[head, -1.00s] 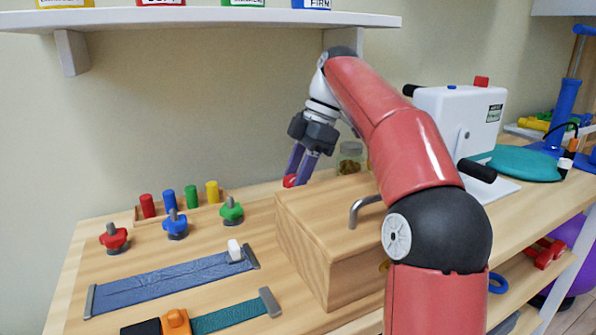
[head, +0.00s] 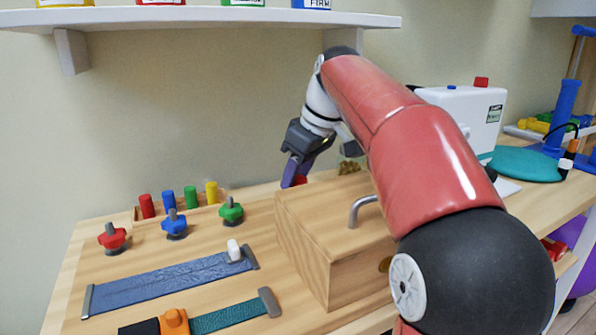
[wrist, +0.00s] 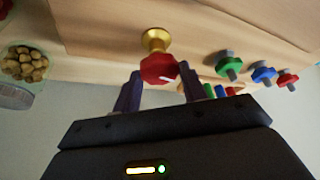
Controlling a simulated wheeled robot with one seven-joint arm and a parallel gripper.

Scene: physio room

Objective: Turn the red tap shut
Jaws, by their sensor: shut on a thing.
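The red tap (wrist: 158,68) has a lobed red knob on a brass stem. In the wrist view it stands out from the wooden box. My gripper (wrist: 160,82) has one dark finger on each side of the knob and is shut on it. In the head view my gripper (head: 294,182) is behind the wooden box (head: 335,232). There only a little of the red knob (head: 300,181) shows, and the brass stem is hidden by the box. How far the tap is turned cannot be told.
Red (head: 112,237), blue (head: 174,223) and green (head: 231,210) star knobs stand on the table at left, with coloured pegs behind. A glass jar (wrist: 22,68) is near the tap. A metal handle (head: 362,207) is on the box. A shelf (head: 200,17) hangs above.

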